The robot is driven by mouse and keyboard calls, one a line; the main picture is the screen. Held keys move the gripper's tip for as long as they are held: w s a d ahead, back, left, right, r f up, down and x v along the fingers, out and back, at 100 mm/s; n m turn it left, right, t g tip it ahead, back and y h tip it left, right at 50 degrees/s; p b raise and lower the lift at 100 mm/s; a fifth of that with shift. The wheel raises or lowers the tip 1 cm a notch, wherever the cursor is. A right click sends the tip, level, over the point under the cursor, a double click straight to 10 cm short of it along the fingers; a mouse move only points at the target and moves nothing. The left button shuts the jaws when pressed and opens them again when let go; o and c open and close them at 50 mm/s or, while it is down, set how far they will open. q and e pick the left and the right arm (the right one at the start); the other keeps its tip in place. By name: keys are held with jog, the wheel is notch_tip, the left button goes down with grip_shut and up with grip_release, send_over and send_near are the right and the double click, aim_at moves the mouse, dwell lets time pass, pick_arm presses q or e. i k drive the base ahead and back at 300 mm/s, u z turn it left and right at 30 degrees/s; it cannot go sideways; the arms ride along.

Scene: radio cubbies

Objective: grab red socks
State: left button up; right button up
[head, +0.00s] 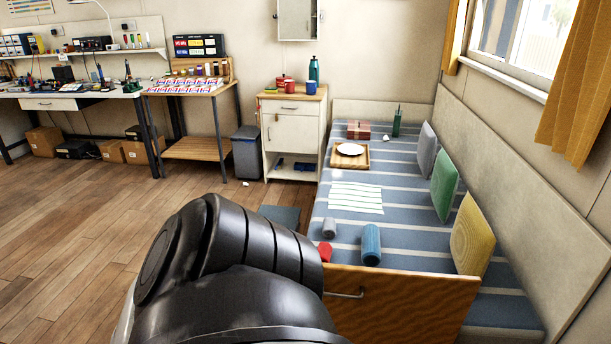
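A small red bundle (325,252), which looks like the red socks, lies on the near left corner of the striped bed (400,190). It sits just behind the wooden end panel (400,300) and right by the edge of my black arm link, which may hide part of it. A grey roll (329,229) and a larger blue roll (371,245) lie near it on the bed. Neither of my grippers shows in the head view, so their state and place cannot be seen.
A tray with a plate (349,150), a red box (358,130) and a green radio-like object (397,121) are farther back on the bed. Cushions (472,236) line its right side. A white cabinet (291,135) stands behind. Wooden floor (90,240) is clear at left.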

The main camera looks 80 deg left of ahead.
aim_at(325, 249)
jog(key=u, duration=2.85)
jog(key=k, duration=1.3)
jog(key=u, duration=1.05)
jog(key=i, duration=2.05)
jog(key=z, duration=0.4)
jog(key=i, duration=1.3)
jog(key=z, duration=1)
